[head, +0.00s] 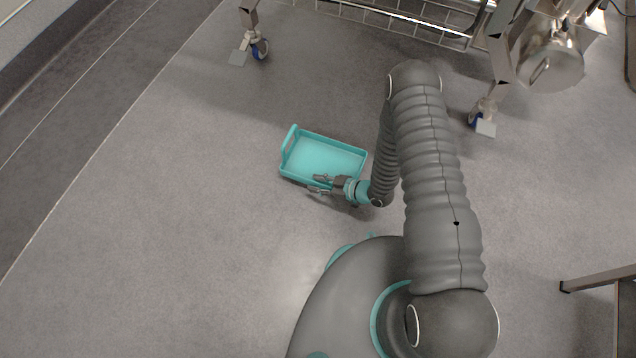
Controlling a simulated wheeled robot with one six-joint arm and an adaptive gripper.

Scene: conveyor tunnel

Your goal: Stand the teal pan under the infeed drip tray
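The teal pan (325,158) is a shallow rectangular tray with a raised loop handle at its left end. It lies flat on the grey floor, open side up. My gripper (317,184) is low at the pan's near long side, with its fingers pointing left. The fingers look parted, one over the pan's inside and the other outside its near wall. Whether either touches the wall cannot be told. Part of the pan's near right corner is hidden by the gripper and wrist. I cannot make out the infeed drip tray in this view.
A steel frame on blue-wheeled casters (260,47) with a wire rack (405,22) stands at the top. A round steel part (551,66) is at the upper right. A metal leg (597,278) juts in at the right. Floor to the left is clear.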

